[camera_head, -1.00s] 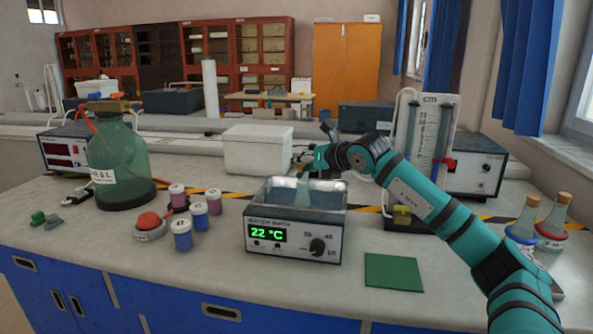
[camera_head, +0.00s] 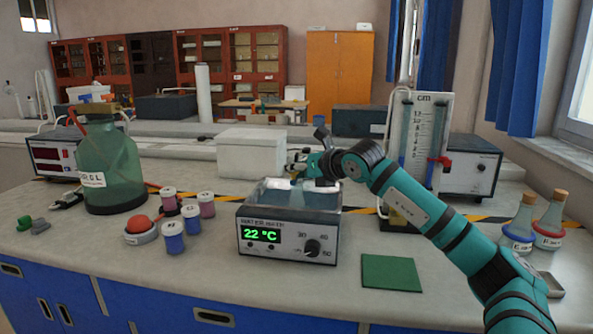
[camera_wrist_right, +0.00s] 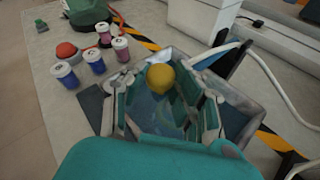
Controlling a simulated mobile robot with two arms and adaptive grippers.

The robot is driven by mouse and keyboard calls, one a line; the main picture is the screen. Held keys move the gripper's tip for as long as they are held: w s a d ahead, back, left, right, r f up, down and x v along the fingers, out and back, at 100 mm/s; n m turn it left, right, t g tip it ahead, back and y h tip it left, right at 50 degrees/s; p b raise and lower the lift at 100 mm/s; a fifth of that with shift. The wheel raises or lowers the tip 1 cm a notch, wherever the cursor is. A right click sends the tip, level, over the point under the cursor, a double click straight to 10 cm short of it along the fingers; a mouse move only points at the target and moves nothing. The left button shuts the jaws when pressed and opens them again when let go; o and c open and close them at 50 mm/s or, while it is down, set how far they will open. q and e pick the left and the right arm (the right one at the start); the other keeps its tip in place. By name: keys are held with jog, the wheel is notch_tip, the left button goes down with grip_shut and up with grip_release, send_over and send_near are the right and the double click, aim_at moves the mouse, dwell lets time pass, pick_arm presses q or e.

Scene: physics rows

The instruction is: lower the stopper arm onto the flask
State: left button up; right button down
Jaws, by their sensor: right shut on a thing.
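My right gripper (camera_head: 311,170) is at the back of the water bath (camera_head: 285,236), just above its open top. In the right wrist view its two fingers stand on either side of a round yellow knob (camera_wrist_right: 160,77), and the gripper is shut on it. A dark upright piece (camera_head: 322,139) rises behind the gripper; I cannot tell whether it belongs to the stopper arm. The flask cannot be made out clearly; the gripper and the glassy bath (camera_wrist_right: 157,115) hide that area. My left gripper is not in view.
Several small jars (camera_head: 172,238) and a red-topped button (camera_head: 140,226) stand left of the bath. A big green bottle (camera_head: 110,165) is further left. A white box (camera_head: 250,152) stands behind. A green mat (camera_head: 391,273) lies in front right. Two corked flasks (camera_head: 520,235) stand far right.

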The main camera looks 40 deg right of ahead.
jog(key=c, duration=1.5)
grip_release()
jog(key=shift+a+f, duration=0.25)
jog(key=shift+f, duration=0.55)
jog(key=o, duration=0.5)
jog(key=shift+s+d+r, duration=0.1)
jog(key=shift+s+r, duration=0.05)
jog(key=shift+s, duration=0.05)
jog(key=shift+w+r, duration=0.1)
jog(key=shift+r, duration=0.1)
jog(key=v, duration=1.2)
